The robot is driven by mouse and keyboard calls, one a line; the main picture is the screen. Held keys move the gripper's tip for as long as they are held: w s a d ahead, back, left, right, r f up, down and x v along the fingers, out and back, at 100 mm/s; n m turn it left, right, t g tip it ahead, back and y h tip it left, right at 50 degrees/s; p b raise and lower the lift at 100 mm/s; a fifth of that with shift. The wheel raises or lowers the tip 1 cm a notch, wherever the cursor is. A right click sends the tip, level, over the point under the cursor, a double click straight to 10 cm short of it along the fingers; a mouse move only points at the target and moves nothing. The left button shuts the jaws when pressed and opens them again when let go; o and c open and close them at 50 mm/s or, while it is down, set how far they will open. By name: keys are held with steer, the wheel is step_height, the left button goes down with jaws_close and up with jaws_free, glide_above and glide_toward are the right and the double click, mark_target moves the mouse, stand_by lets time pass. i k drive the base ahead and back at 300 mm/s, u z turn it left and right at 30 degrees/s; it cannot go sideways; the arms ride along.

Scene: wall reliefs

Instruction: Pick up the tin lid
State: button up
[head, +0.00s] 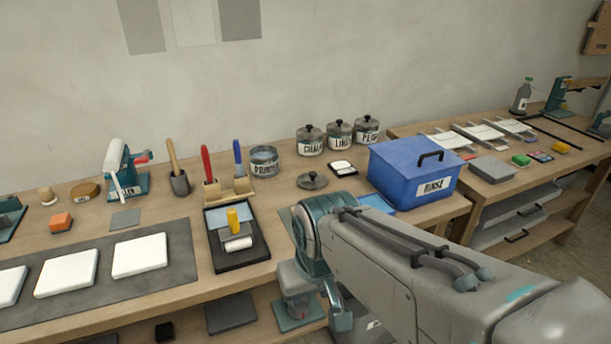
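The tin lid (312,181) is a dark grey round lid with a knob, lying flat on the wooden bench. It lies in front of the open tin (264,161), which has a label and no lid on it. Three lidded tins, labelled CHALK (310,142), LINO (339,135) and a third (366,131), stand behind it. My gripper (332,308) hangs low at the bench's front edge, below and in front of the lid and apart from it. My arm hides part of it, and its finger opening is unclear.
A blue lidded box (414,172) stands right of the lid; a small white-topped pad (341,168) lies between. A black tray (236,237) with a yellow-handled roller and a brush stand (229,188) are to the left. White slabs (139,256) lie on a grey mat.

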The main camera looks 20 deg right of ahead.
mark_target(311, 181)
steer(key=z, duration=0.7)
steer(key=i, duration=0.85)
steer(key=u, duration=0.25)
